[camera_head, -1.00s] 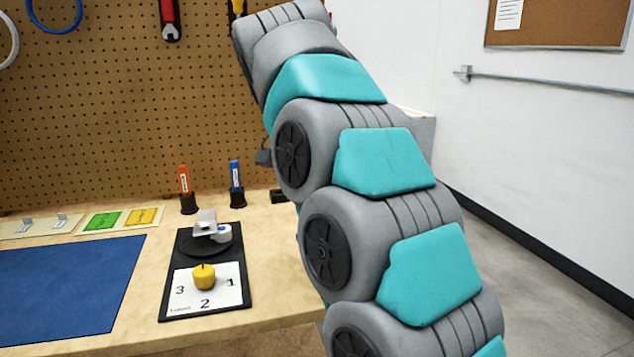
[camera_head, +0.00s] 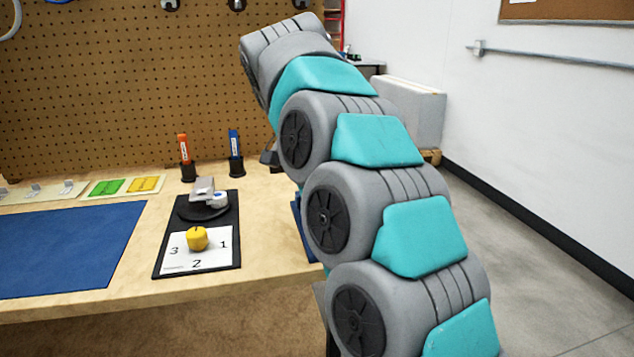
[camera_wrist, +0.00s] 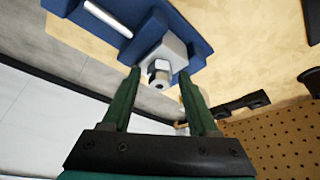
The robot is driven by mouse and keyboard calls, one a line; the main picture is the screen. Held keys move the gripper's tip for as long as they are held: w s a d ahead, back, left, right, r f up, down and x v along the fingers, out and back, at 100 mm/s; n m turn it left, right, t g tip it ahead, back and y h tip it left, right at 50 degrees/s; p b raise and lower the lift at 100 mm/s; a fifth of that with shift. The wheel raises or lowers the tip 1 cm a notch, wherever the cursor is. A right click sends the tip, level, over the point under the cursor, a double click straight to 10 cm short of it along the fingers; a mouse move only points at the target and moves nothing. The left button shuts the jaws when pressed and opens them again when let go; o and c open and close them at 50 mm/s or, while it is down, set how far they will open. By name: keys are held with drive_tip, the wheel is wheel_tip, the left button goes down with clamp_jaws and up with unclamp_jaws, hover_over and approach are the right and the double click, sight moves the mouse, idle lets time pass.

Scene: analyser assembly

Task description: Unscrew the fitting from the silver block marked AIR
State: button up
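In the wrist view, a silver block (camera_wrist: 172,52) sits on a blue base (camera_wrist: 198,27). A metal hex fitting (camera_wrist: 160,71) with a round hole in its end sticks out from the block toward me. No AIR marking can be read on the block. My gripper (camera_wrist: 158,74) is open, with its two green fingers apart on either side of the fitting in the picture. The fingers do not appear to be touching the fitting; exact depth is hard to tell. In the head view, my arm hides the gripper, the block and most of the blue base (camera_head: 297,214).
A white rod (camera_wrist: 108,18) lies on the blue base. On the bench, a black board (camera_head: 233,228) carries a yellow knob (camera_head: 197,239) and a silver piece. Orange (camera_head: 184,148) and blue (camera_head: 235,144) pens stand upright behind it. A blue mat (camera_head: 65,250) lies left.

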clamp_jaws()
idle(0.3)
drive_tip(key=shift+s+d+r+n+y+p, duration=0.1)
drive_tip(key=shift+n+y+p, duration=0.2)
drive_tip(key=shift+n, duration=0.3)
drive_tip(key=shift+d+r+n+y+p, duration=0.1)
drive_tip(key=shift+n+y+p, duration=0.15)
drive_tip(key=shift+n, duration=0.35)
drive_tip(key=shift+a+f+n+t+y, duration=0.1)
drive_tip(key=shift+f+n+t+y, duration=0.2)
drive_tip(key=shift+n, duration=0.5)
drive_tip(key=shift+r, duration=0.1)
drive_tip(key=shift+r+n+y, duration=0.1)
drive_tip(key=shift+n+y, duration=0.15)
drive_tip(key=shift+n, duration=0.65)
drive_tip(key=shift+n+y, duration=0.4)
drive_tip(key=shift+n, duration=0.7)
